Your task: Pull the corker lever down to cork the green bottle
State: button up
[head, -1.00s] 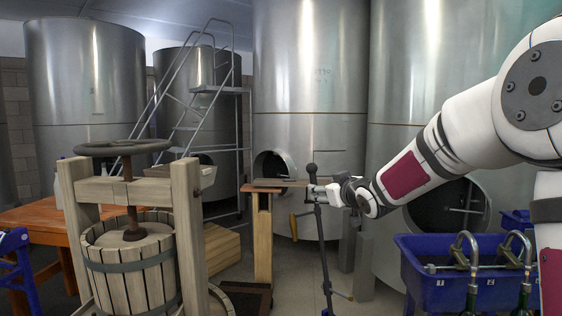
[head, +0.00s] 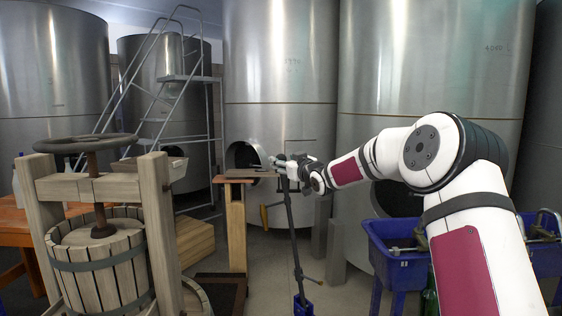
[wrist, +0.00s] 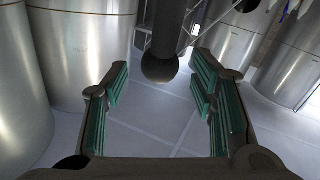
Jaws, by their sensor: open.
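The corker lever (head: 291,215) is a long dark pole, leaning slightly, in the middle of the head view. Its foot meets a blue part (head: 301,305) at the bottom edge; the rest of the corker is out of frame. My gripper (head: 283,163) is at the lever's top end. In the wrist view, the dark ball knob (wrist: 159,69) lies between the tips of my open fingers, with visible gaps on both sides. A green bottle (head: 430,300) shows partly beside my arm, below a blue trough; I cannot tell whether it is the task's bottle.
A wooden basket press (head: 100,260) stands at the left front. A wooden post with a flat top (head: 236,225) stands just left of the lever. The blue trough (head: 400,262) is at the right. Steel tanks (head: 280,60) fill the back. Some floor is clear around the lever's foot.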

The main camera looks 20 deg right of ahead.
aim_at(281, 159)
jog(key=shift+w+a, duration=0.15)
jog(key=shift+w, duration=0.7)
jog(key=shift+w+a, duration=0.1)
jog(key=shift+w, duration=0.75)
jog(key=shift+c, duration=0.2)
grip_shut()
